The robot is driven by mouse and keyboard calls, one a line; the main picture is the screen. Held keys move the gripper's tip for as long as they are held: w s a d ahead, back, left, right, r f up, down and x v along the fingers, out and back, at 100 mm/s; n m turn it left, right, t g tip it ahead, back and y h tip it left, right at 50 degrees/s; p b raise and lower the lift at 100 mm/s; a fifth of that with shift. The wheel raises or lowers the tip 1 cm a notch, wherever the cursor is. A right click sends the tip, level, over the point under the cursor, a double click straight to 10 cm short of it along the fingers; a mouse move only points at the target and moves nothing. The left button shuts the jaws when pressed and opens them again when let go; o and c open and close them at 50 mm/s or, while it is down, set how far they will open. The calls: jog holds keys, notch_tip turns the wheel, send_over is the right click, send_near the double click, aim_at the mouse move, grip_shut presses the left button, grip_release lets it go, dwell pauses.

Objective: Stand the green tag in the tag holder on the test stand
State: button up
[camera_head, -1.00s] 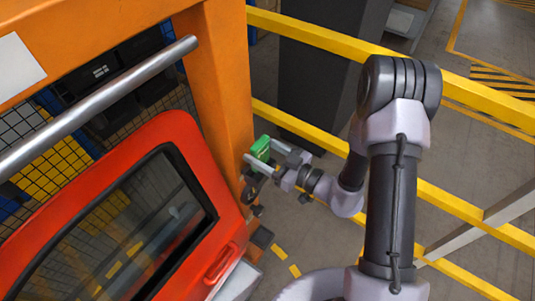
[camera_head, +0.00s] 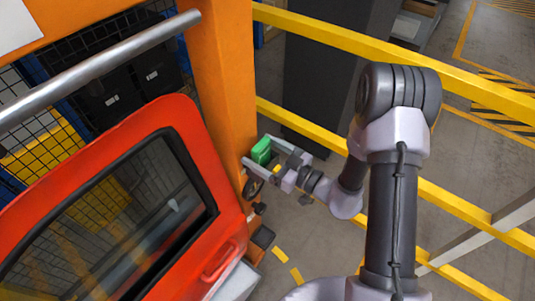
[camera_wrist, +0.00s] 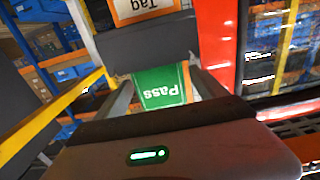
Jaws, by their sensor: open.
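The green tag (camera_head: 261,150) is at the side of the orange post in the head view. In the wrist view the tag (camera_wrist: 160,88) reads "Pass" upside down. Its far end meets a dark grey block (camera_wrist: 150,48) with an orange-edged "Tag" label (camera_wrist: 143,8), which looks like the tag holder. I cannot tell whether the tag sits in a slot there. My gripper (camera_wrist: 163,95) is open, with one finger on each side of the tag and a visible gap on the right. In the head view my gripper (camera_head: 263,152) reaches the post from the right.
The orange post (camera_head: 222,85) stands just left of my gripper. A red door (camera_head: 185,130) with a dark window is at lower left, below a silver bar (camera_head: 95,75). Yellow rails (camera_head: 340,38) run behind my arm. Open floor (camera_head: 315,240) lies below the gripper.

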jog(key=v, duration=1.1)
jog(key=s+a+r+m+g+h, duration=0.2)
jog(key=s+r+m+g, duration=0.3)
jog(key=m, duration=0.6)
jog(key=s+a+r+m+g+h, duration=0.25)
jog(key=s+m, duration=0.35)
jog(key=m, duration=0.5)
jog(key=s+a+r+m+g+h, duration=0.15)
jog(key=s+r+m+g, duration=0.35)
jog(key=m, duration=0.6)
jog(key=d+r+n+t+h, duration=0.55)
jog(key=d+n+t, duration=0.2)
jog(key=n, duration=1.05)
notch_tip(320, 180, down, 31)
jog(key=b, duration=3)
jog(key=shift+s+h+b, duration=0.3)
jog(key=shift+h+b, duration=0.05)
jog(key=shift+b, duration=0.05)
jog(key=shift+r, duration=0.1)
